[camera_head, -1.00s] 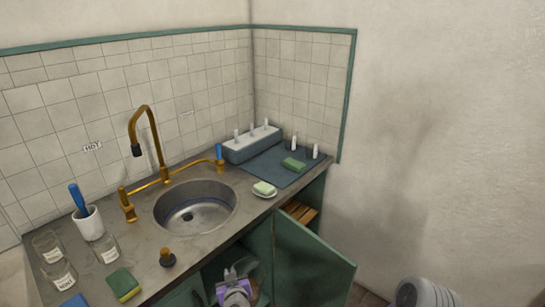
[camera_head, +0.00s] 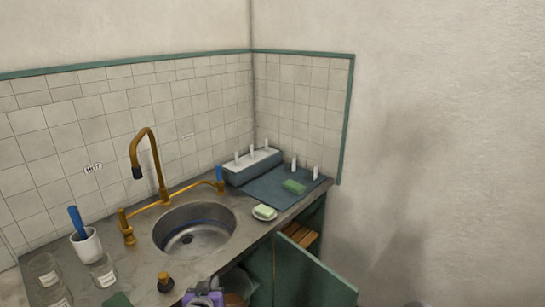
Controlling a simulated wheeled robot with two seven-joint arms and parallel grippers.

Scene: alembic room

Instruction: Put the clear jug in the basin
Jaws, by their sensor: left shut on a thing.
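The round metal basin (camera_head: 212,239) is set into the grey counter, and nothing shows inside it. My left gripper (camera_head: 205,299) is at the bottom edge of the picture, in front of the counter and below the basin. Most of the jug and the fingertips are cut off or hidden. My right gripper is out of view.
A brass tap (camera_head: 150,160) arches behind the basin. A brass-topped stopper (camera_head: 165,282) stands on the front counter. A soap dish (camera_head: 264,213) is right of the basin. Clear jars (camera_head: 103,271) and a white cup (camera_head: 87,246) stand left. A green cupboard door (camera_head: 310,275) hangs open.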

